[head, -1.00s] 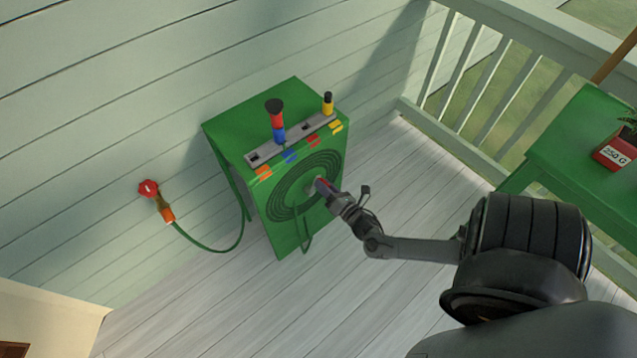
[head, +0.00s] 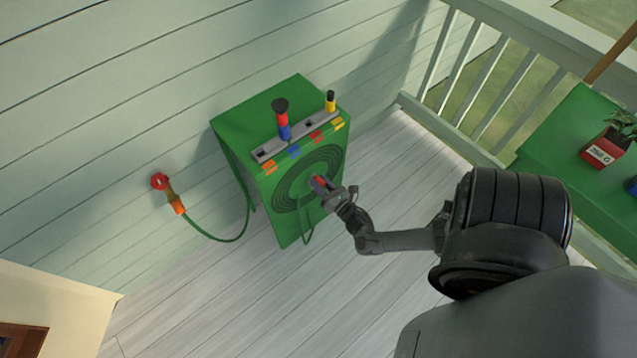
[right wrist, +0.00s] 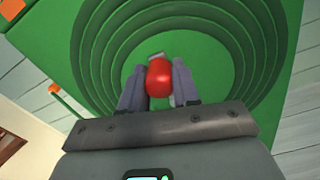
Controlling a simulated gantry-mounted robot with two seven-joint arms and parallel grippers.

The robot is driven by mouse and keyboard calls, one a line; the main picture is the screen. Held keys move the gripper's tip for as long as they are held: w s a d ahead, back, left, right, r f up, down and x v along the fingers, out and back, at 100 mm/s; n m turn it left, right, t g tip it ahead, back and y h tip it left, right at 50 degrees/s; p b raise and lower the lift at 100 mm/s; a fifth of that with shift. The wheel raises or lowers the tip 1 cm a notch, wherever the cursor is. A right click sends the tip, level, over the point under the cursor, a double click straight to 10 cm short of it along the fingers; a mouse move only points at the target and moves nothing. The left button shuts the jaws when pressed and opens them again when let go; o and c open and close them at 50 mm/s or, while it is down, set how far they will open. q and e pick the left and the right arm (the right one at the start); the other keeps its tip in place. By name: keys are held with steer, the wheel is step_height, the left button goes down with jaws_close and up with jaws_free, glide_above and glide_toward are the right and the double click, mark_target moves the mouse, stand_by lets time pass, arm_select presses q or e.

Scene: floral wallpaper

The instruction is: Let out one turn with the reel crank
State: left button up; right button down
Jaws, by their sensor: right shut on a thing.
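The green hose reel box (head: 284,232) stands against the wall, with dark green coils (head: 285,190) on its front face. The crank's red knob (right wrist: 159,76) sits between the fingers of my right gripper (right wrist: 160,88) in the right wrist view. In the head view, my right gripper (head: 319,184) is shut on this knob in front of the coils. The fingers hide most of the crank arm. A green hose (head: 225,240) runs from the box to an orange connector (head: 178,207) at the wall tap (head: 160,181). My left gripper is not in view.
A grey rack (head: 300,138) on the box top holds a red-and-blue nozzle (head: 282,117) and a yellow one (head: 330,103). A green table (head: 560,140) with a potted plant (head: 603,148) stands at right. The plank floor (head: 200,290) in front is clear.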

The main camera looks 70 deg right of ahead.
steer(key=shift+f, duration=0.15)
steer(key=c, duration=0.8)
jaws_free()
steer(key=shift+s+a, duration=0.25)
steer(key=shift+s, duration=0.15)
steer(key=shift+p+v, duration=1.15)
steer(key=shift+v, duration=3.85)
